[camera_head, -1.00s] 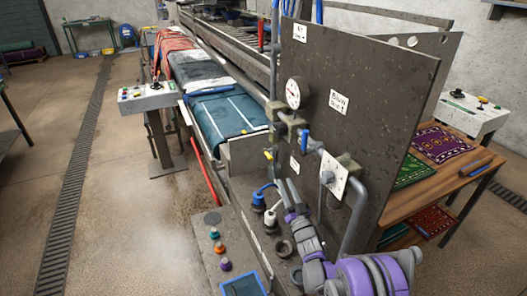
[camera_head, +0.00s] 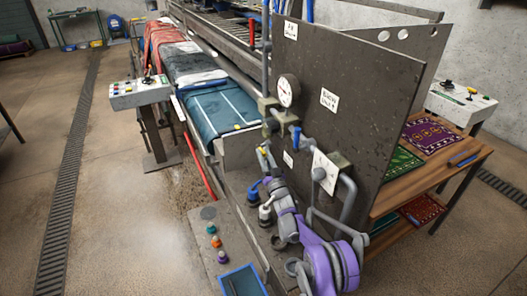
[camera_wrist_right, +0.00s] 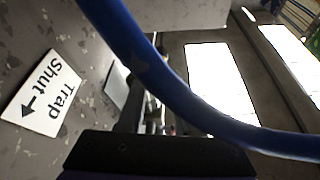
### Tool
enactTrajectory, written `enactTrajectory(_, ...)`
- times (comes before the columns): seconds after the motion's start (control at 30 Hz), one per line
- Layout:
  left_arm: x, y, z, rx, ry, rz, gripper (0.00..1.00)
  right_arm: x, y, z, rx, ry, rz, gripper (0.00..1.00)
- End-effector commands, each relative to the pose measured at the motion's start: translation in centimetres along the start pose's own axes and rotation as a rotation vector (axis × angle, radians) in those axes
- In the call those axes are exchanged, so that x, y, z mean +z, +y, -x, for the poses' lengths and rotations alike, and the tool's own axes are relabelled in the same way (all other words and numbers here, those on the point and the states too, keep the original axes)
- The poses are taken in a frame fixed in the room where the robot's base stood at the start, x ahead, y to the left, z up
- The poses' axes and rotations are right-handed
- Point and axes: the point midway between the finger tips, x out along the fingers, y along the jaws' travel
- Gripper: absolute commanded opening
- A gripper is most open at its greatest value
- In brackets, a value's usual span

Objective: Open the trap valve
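A white label reading "Trap Shut" with an arrow (camera_wrist_right: 42,94) is on the speckled grey panel in the right wrist view. A small white label (camera_head: 288,159), too small to read, is low on the panel in the head view. A blue curved bar (camera_wrist_right: 165,78) crosses close in front of the right wrist camera; I cannot tell whether it is the trap valve's handle. My right gripper (camera_head: 268,163) is low at the panel's left edge, near a small yellow part (camera_head: 262,149). Its fingers are too small and partly hidden to read. My left gripper is out of view.
The panel (camera_head: 350,120) carries a gauge (camera_head: 287,91), pipes and a blue lever (camera_head: 297,138). Blue and white fittings (camera_head: 257,191) stand just left of my right arm. A control box (camera_head: 141,93) is at left, and a rug table (camera_head: 440,175) at right. Open floor lies left.

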Motion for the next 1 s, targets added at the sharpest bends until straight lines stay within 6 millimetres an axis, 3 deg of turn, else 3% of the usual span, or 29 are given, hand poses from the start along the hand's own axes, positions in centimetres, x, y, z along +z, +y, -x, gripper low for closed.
enactTrajectory(0.1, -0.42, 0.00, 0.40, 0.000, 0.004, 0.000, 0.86, -0.12, -0.02, -0.84, 0.000, 0.001, 0.000, 0.33)
enactTrajectory(0.4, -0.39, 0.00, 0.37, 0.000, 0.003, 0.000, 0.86, 0.05, 0.01, -0.92, 0.000, 0.000, 0.000, 0.33)
enactTrajectory(0.6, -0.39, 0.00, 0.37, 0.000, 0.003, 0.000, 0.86, 0.04, 0.01, -0.91, 0.000, 0.000, 0.000, 0.00)
enactTrajectory(1.0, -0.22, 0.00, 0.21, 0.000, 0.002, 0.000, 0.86, -0.03, 0.01, -0.91, 0.004, -0.016, 0.001, 0.00)
